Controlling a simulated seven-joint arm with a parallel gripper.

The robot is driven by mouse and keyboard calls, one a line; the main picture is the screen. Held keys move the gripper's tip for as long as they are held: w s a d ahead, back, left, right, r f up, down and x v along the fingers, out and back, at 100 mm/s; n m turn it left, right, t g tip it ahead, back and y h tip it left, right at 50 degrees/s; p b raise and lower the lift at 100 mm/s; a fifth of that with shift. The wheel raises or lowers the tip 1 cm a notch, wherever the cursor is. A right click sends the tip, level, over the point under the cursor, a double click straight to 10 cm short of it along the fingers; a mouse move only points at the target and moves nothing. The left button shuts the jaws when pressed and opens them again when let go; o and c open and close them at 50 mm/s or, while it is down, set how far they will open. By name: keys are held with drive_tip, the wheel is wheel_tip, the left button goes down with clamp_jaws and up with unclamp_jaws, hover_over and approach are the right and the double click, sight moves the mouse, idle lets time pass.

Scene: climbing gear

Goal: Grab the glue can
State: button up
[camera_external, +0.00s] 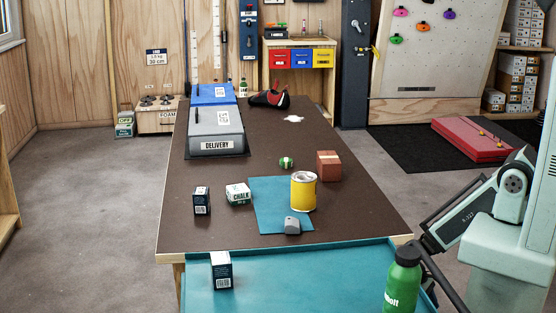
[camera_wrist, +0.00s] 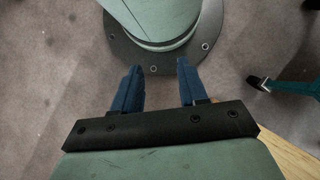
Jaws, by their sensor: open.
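A yellow can (camera_external: 303,193) with a pale top, which fits the glue can, stands upright on a blue mat (camera_external: 263,202) on the brown table; I can read no label on it. A small grey block (camera_external: 292,225) sits just in front of it. My gripper (camera_wrist: 160,66) shows in the wrist view, its two blue fingers apart with only floor and my base beyond them. It is open and empty. In the external view my arm is at the right edge and my gripper cannot be made out. The can is not in the wrist view.
A red-brown block (camera_external: 328,165) and a green striped roll (camera_external: 286,162) lie behind the can. A chalk box (camera_external: 238,194) and dark box (camera_external: 201,200) stand to its left. A green bottle (camera_external: 403,280) stands on the teal surface (camera_external: 310,285) in front. The table's right side is clear.

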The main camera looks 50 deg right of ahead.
idle(0.3)
drive_tip(key=o, duration=1.1)
